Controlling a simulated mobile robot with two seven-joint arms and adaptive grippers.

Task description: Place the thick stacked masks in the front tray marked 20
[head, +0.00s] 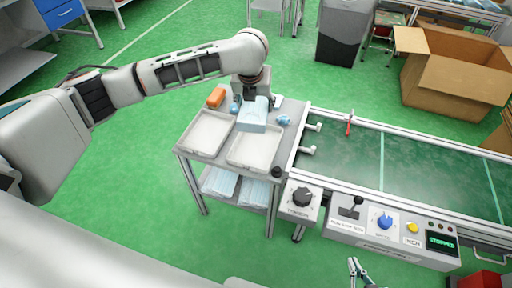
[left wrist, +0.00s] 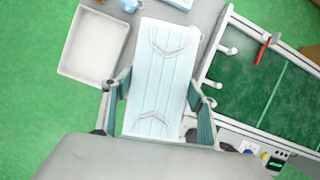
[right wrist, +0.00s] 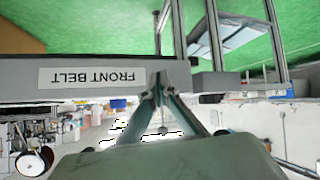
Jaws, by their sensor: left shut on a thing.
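A thick light-blue stack of masks (head: 252,117) is held by my left gripper (head: 250,97) at the back edge of the right white tray (head: 250,158). In the left wrist view the stack (left wrist: 155,70) lies flat between the two teal fingers (left wrist: 157,104), with ear loops on top. I cannot tell whether it touches the tray. A second empty white tray (head: 205,133) lies to its left and also shows in the left wrist view (left wrist: 92,47). No tray marking 20 is legible. My right gripper (right wrist: 158,85) is shut and empty, close to the FRONT BELT label.
The trays sit on a grey stand (head: 190,150) with mask stacks on its lower shelf (head: 236,187). An orange item (head: 216,97) and a small blue item (head: 284,120) lie near the back. A green conveyor belt (head: 400,165) and control panel (head: 385,228) stand right.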

